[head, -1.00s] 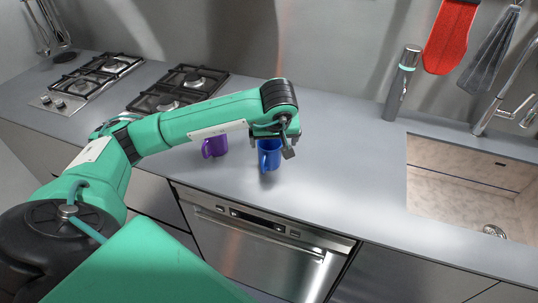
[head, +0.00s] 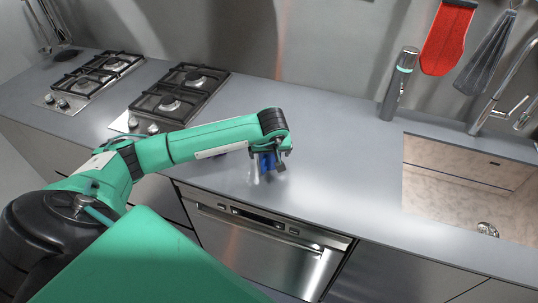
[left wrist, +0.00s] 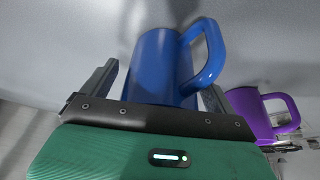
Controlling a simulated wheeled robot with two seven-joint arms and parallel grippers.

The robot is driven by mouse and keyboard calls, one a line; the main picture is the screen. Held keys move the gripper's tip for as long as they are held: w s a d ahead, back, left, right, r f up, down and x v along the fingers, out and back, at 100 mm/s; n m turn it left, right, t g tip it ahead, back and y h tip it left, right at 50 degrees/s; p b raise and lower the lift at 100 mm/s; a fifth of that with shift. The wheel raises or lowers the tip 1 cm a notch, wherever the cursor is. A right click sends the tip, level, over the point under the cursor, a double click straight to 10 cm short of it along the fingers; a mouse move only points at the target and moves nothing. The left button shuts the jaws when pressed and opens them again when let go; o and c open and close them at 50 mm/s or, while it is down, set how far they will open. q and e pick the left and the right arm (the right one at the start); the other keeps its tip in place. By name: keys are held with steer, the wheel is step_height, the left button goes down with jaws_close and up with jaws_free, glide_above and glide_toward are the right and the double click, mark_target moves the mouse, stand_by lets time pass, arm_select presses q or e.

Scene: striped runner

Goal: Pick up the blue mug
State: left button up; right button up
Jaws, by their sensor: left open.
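The blue mug (head: 265,163) stands on the grey counter, mostly hidden by my left gripper in the head view. In the left wrist view the blue mug (left wrist: 160,65) sits between the two fingers, with its handle to the upper right. My left gripper (head: 268,168) is open, one finger on either side of the mug; it also shows in the left wrist view (left wrist: 155,88). I cannot tell whether the fingers touch the mug. My right gripper is not in view.
A purple mug (left wrist: 250,112) stands close beside the blue one; my arm hides it in the head view. Gas burners (head: 180,95) lie at left, a sink (head: 455,175) at right. A grey cylinder (head: 398,85) stands at the back. The counter between is clear.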

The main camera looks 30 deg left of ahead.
arm_select(q)
steer(key=c, duration=1.2)
steer(key=shift+r, duration=0.15)
steer(key=shift+c, duration=0.2)
